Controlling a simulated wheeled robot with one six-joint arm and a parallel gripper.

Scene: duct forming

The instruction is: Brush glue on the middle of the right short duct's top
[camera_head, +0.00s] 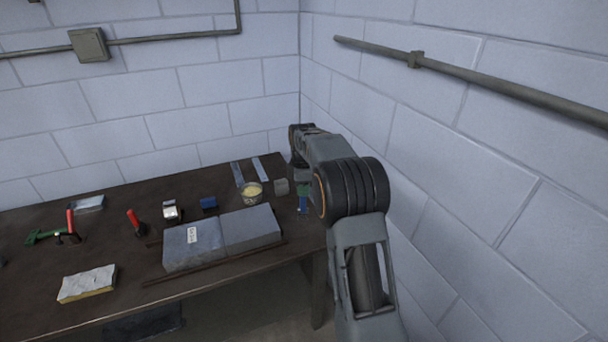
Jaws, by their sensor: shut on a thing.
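The right short duct (252,228) is a grey block shape lying on the workbench, end to end with the left short duct (193,247), which carries a white label. I cannot make out glue on the right duct's top. A pot of yellowish glue (252,189) stands just behind the right duct. My gripper (302,184) is at the bench's right end, right of the pot and mostly hidden by my arm. It is shut on a small blue and green thing, seemingly the brush (303,203), held apart from the duct. The brush's tip is not clear.
The dark workbench (125,255) also holds a folded cloth (88,283), red-handled tools (134,222), a roll of tape (170,210), a blue block (208,203) and two metal strips (237,174). Brick walls close off the back and right.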

